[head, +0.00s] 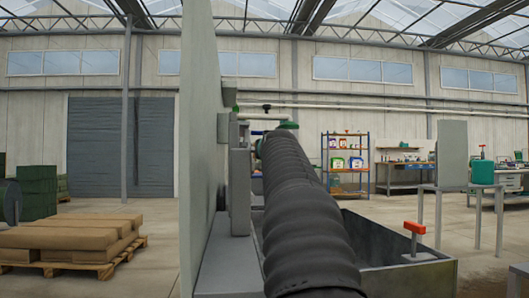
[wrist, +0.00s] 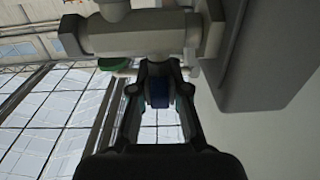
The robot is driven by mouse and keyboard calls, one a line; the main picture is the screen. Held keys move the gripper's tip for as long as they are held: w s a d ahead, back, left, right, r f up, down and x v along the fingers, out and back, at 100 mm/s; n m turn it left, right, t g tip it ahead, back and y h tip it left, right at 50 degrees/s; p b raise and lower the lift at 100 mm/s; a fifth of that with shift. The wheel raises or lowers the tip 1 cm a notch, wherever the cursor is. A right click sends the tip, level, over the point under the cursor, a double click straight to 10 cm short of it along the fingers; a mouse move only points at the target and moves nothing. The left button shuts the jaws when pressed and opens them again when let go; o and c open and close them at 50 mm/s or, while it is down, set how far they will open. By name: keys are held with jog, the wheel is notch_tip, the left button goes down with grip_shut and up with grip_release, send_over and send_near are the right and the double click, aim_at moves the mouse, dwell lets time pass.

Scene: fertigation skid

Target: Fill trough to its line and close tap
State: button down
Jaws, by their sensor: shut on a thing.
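The grey trough (head: 375,232) stands low on the right of the upright panel, partly hidden behind my arm. I cannot make out its water level or a fill line. The tap's grey pipe body (wrist: 135,38) crosses the top of the wrist view. A blue handle (wrist: 158,98) sits below it, between the fingers of my gripper (wrist: 160,78), which is shut on it. In the head view my own arm hides the gripper and most of the tap. A green part (wrist: 112,64) shows beside the pipe.
The tall grey panel (head: 200,120) stands close on the left of my arm. A pallet with sacks (head: 75,238) lies at left. A shelf (head: 345,160) and workbench (head: 405,170) stand farther back.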

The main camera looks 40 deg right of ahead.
jog(key=shift+d+f+n+t+y+b, duration=0.15)
jog(key=shift+n+t+y+b, duration=0.65)
jog(key=shift+n+y+b, duration=0.65)
jog(key=shift+y+b, duration=0.35)
jog(key=shift+y, duration=0.2)
jog(key=shift+n+t+y, duration=0.3)
jog(key=shift+n+y, duration=0.25)
jog(key=shift+y, duration=0.35)
jog(key=n+y, duration=0.1)
jog(key=y, duration=0.1)
jog(key=shift+r+n+y, duration=0.25)
jog(key=shift+n+y, duration=0.15)
jog(key=n+y+p, duration=0.1)
jog(key=y+p, duration=0.1)
jog(key=n+y+p, duration=0.1)
jog(key=y+p, duration=0.1)
jog(key=n+y+p, duration=0.2)
jog(key=shift+r+g+y, duration=0.25)
jog(key=shift+g+y, duration=0.05)
jog(key=shift+g, duration=0.1)
jog(key=n+g+y+p, duration=0.1)
jog(key=n+y+p, duration=0.1)
jog(key=p, duration=0.1)
jog(key=shift+f+y, duration=0.15)
jog(key=shift+y, duration=0.25)
jog(key=shift+f+n+g+y+p, duration=0.1)
jog(key=shift+n+g+y+p, duration=0.2)
jog(key=shift+g+p, duration=0.1)
jog(key=shift+f, duration=0.1)
